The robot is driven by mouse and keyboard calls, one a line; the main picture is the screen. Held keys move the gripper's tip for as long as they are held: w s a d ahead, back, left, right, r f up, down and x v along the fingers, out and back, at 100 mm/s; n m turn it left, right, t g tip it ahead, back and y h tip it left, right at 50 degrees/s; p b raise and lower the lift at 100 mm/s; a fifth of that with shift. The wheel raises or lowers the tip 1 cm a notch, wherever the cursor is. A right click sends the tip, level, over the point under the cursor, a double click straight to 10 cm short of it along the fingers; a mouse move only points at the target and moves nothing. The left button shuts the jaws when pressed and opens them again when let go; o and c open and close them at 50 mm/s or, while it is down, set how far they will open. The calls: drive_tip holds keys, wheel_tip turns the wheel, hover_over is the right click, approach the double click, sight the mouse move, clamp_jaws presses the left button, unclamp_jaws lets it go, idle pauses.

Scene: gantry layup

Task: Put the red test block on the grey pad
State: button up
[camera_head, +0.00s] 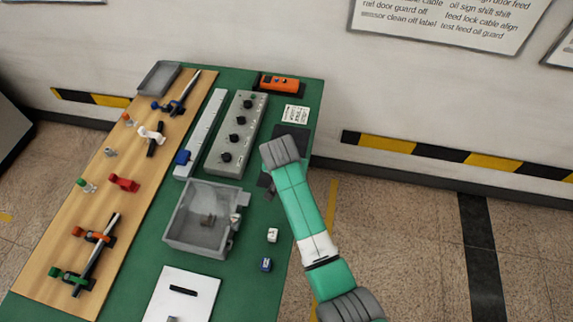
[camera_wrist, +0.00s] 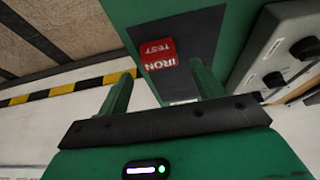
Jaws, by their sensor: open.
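The red test block (camera_wrist: 159,53), with white lettering reading IRON TEST, sits on the dark grey pad (camera_wrist: 196,42) in the wrist view, close to one of the pad's long edges. My gripper (camera_wrist: 161,71) is open and empty. Its two green fingers point toward the pad, one to either side of the block in the picture, with no visible contact. In the head view the grey pad (camera_head: 291,132) lies at the table's right edge, partly behind my arm. The block is hidden there, and only a dark bit of my gripper (camera_head: 267,186) shows.
A grey knob panel (camera_head: 235,135) stands left of the pad, also seen in the wrist view (camera_wrist: 288,52). An orange device (camera_head: 282,84) and a printed card (camera_head: 296,114) lie behind the pad.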

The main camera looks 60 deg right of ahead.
drive_tip(key=p+v, duration=0.1)
drive_tip(key=v, duration=0.6)
drive_tip(key=shift+r, duration=0.1)
drive_tip(key=w+a+r+n+t+h, duration=0.1)
drive_tip(key=w+a+r+n+t, duration=0.1)
drive_tip(key=w+a+r+t, duration=0.5)
drive_tip(key=w+a+r+n, duration=0.3)
drive_tip(key=w+a+r, duration=0.1)
drive_tip(key=r, duration=0.7)
drive_tip(key=w+a+r+n+t+h, duration=0.1)
drive_tip(key=w+a+r+n+t, duration=0.1)
drive_tip(key=w+a+r+t, duration=0.35)
drive_tip(key=s+a+r+n+t+y, duration=0.1)
drive_tip(key=a+r+n+t, duration=0.1)
drive_tip(key=a+r, duration=0.55)
drive_tip(key=a+r+n+t+y, duration=0.1)
drive_tip(key=a+r+n+t, duration=0.3)
drive_tip(key=r, duration=0.6)
drive_tip(key=s+a+r+n+t+y, duration=0.2)
drive_tip(key=s+a+r+t+y, duration=0.2)
drive_tip(key=s+a+r, duration=0.7)
drive_tip(key=a+r+t, duration=0.1)
drive_tip(key=a+r, duration=0.2)
drive_tip(key=shift+s+a, duration=0.3)
drive_tip(key=shift+s, duration=0.05)
